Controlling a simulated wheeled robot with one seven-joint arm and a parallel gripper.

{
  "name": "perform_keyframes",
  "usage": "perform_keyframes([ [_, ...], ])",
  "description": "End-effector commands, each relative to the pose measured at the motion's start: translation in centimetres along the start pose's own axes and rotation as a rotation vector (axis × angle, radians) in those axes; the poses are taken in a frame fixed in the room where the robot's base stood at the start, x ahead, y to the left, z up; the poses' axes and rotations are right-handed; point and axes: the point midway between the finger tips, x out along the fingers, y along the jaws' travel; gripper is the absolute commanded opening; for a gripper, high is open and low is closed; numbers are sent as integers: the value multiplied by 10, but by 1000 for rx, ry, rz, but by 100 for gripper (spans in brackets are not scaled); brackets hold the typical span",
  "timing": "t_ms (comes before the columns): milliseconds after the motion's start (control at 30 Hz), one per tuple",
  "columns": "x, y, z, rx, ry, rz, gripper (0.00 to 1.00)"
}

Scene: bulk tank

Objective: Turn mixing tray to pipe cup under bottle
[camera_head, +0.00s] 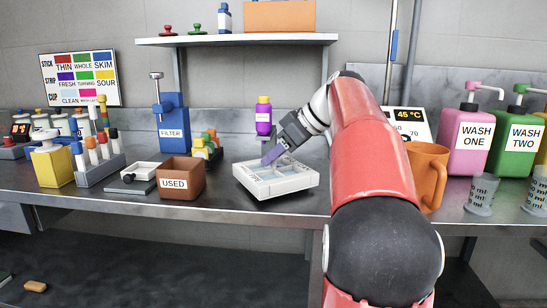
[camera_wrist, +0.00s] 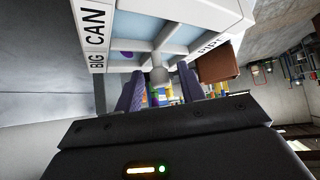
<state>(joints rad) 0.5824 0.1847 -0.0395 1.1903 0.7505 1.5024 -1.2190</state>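The mixing tray (camera_head: 268,190) is a white, square, compartmented tray on the bench, with pale blue cup floors. In the wrist view the tray (camera_wrist: 185,13) fills the top, with a "BIG CAN" label on one side and a partly readable, upside-down label on another. A purple spot shows in one cup. My gripper (camera_head: 271,157) is over the tray. The purple bottle (camera_head: 263,118) with a yellow cap is behind the tray.
A brown "USED" box (camera_head: 181,180) stands left of the tray. An orange mug (camera_head: 427,175) is to the right, partly behind my arm. A blue filter stand (camera_head: 172,122) and a colored block rack (camera_head: 206,148) stand behind left. Bare bench lies in front of the tray.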

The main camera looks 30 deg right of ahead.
Motion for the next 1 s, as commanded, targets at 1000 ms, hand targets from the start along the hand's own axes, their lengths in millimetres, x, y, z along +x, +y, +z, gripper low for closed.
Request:
perform_keyframes([
  [1000, 9, 0, 0, 4, 0, 4, 0],
])
